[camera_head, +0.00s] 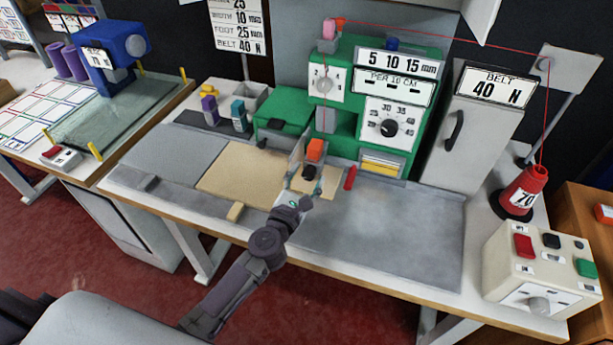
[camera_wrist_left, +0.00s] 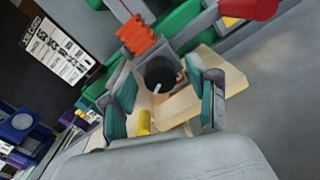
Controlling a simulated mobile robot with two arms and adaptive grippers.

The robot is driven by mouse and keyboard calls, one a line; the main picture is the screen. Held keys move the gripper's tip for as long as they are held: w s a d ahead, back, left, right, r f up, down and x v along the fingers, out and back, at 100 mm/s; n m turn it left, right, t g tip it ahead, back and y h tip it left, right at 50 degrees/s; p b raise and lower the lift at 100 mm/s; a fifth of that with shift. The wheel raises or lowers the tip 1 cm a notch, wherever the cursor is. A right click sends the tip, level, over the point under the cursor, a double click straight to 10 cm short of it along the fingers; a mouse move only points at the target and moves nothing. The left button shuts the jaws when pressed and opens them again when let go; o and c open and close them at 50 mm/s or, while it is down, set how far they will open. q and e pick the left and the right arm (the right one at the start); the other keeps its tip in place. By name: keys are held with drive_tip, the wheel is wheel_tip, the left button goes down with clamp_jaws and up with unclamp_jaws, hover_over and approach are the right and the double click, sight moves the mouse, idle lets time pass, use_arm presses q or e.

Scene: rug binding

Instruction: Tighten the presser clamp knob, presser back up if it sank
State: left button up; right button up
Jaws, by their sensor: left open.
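The green binding machine (camera_head: 345,120) stands at the back of the table. Its presser has an orange coil or block (camera_head: 315,148) with a black clamp knob (camera_head: 309,172) below it. In the left wrist view the round black knob (camera_wrist_left: 158,75) carries a white mark, and the orange ribbed part (camera_wrist_left: 136,38) is above it. My left gripper (camera_head: 300,188) is open in front of the knob. Its teal-padded fingers (camera_wrist_left: 164,98) stand on either side of the knob, with visible space around it. The presser foot's underside is hidden. My right gripper is out of view.
A tan rug piece (camera_head: 240,175) lies under the presser area. A red lever (camera_head: 350,178) is just right of the presser. A red thread cone (camera_head: 523,192) and a button box (camera_head: 540,268) stand at right. The grey table surface (camera_head: 400,235) at front right is clear.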

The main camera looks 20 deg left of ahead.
use_arm(q)
clamp_jaws()
idle(0.3)
